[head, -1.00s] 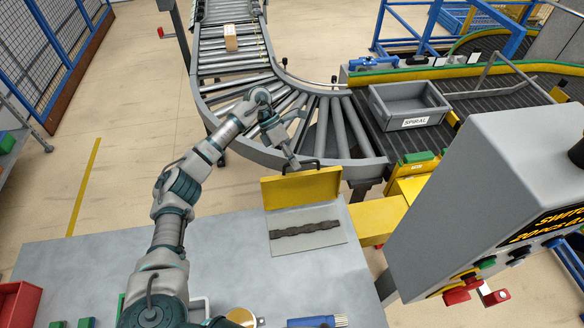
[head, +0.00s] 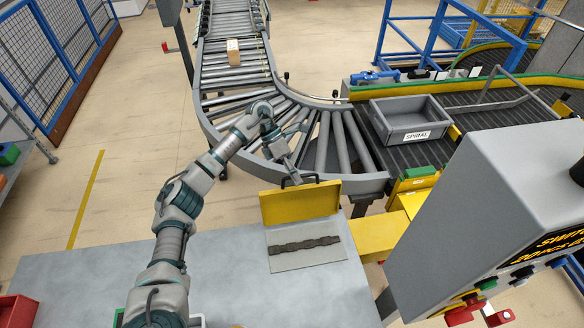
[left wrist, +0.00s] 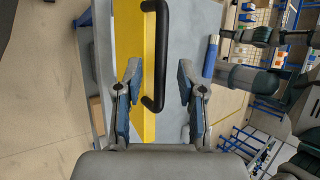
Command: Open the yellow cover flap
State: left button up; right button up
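The yellow cover flap (head: 300,203) stands raised, close to upright, at the back edge of a grey plate (head: 310,261) with a dark, ragged strip across it. A black bar handle (head: 299,182) is on the flap's upper edge. My left gripper (head: 290,172) is at this handle, on the conveyor side. In the left wrist view, the flap (left wrist: 131,30) is seen almost along its edge. The black handle (left wrist: 159,55) runs between the two spread fingers of my left gripper (left wrist: 160,75), which looks open. Contact with the handle cannot be told. My right gripper is out of view.
A curved roller conveyor (head: 268,140) lies just beyond the flap, with a small box (head: 233,52) on it. A grey SPIRAL crate (head: 408,122) sits on the belt at right. A large control box (head: 470,200) stands right of the flap. The grey table (head: 85,265) has free room at left.

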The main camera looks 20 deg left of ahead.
pick_arm(q)
jog(key=v, duration=1.1)
jog(key=shift+w, duration=0.3)
jog(key=shift+a, duration=0.3)
